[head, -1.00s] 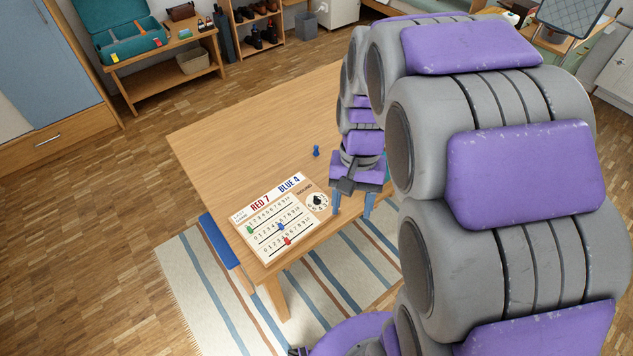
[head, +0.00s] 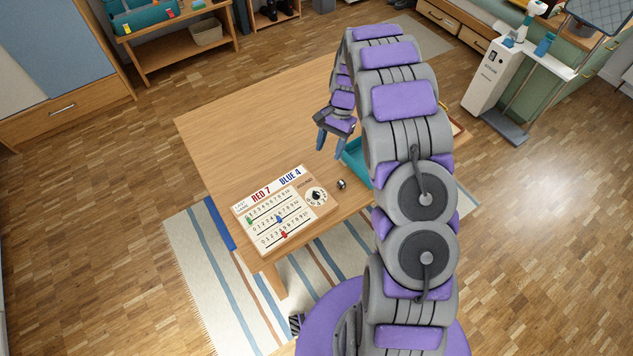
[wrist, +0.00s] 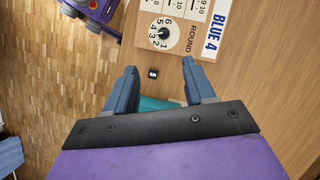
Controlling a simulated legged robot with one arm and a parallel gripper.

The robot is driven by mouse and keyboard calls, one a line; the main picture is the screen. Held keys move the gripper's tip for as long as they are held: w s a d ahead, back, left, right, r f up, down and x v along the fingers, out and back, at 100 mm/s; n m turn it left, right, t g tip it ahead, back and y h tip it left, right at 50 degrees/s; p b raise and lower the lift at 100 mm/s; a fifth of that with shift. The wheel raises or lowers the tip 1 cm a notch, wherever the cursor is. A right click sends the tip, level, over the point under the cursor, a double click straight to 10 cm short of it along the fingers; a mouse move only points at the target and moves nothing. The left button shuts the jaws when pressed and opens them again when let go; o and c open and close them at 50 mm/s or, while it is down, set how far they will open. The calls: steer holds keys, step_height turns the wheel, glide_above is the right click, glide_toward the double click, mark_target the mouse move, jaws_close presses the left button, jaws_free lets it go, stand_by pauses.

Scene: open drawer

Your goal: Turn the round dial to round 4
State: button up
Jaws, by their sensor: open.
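The white score board (head: 272,236) lies near the front edge of the wooden table and reads RED 7 and BLUE 4. Its round dial (head: 317,196), white with a black centre knob, sits at the board's right end. In the wrist view the dial (wrist: 164,34) shows numbers around its rim beside the word ROUND; I cannot tell for sure which one the pointer marks. My gripper (head: 332,145) is open and empty above the table, behind the dial and apart from it. In the wrist view the fingers of my gripper (wrist: 160,70) point towards the dial.
A teal tray (head: 355,162) is partly hidden behind my arm. Red, blue and green markers sit on the board. The table's left and back are clear.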

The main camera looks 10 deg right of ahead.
mark_target(316, 193)
steer(key=x, duration=0.6)
steer(key=b+x, duration=0.1)
steer(key=x, duration=0.5)
steer(key=w+b+x, duration=0.1)
steer(key=x, duration=0.5)
steer(key=shift+c, duration=0.5)
jaws_close()
